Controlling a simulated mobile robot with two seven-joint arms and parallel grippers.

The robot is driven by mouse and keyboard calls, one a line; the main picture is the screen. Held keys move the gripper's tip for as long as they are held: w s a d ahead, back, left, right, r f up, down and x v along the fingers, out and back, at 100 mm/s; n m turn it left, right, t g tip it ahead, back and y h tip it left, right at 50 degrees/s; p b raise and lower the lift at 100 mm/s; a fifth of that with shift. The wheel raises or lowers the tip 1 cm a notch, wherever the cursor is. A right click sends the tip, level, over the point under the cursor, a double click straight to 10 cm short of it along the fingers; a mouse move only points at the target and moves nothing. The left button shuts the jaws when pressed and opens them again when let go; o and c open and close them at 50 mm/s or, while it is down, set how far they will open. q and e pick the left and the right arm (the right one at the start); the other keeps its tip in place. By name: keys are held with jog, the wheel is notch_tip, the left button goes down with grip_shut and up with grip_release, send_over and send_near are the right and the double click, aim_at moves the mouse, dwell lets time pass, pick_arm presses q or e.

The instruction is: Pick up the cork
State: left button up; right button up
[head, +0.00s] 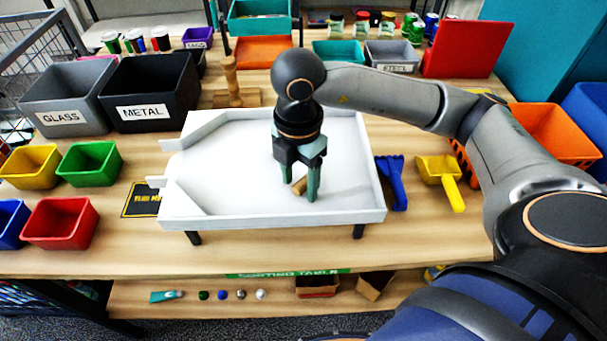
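The cork (299,187) is a small tan-brown piece on the white sorting tray (235,210), right of the tray's middle. My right gripper (301,190) points down over the tray with its green fingers apart, one on each side of the cork. The fingers hide part of the cork, and I cannot tell whether they touch it. My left gripper is not in view.
Grey GLASS (62,118) and black METAL (143,113) bins stand left of the tray. Small yellow, green, red and blue bins sit at far left. A blue brush (393,183) and yellow scoop (440,175) lie right of the tray. The tray's left part is bare.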

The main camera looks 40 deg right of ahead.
grip_shut()
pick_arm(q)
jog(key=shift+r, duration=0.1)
pick_arm(e)
jog(key=shift+r, duration=0.1)
dwell(0.5)
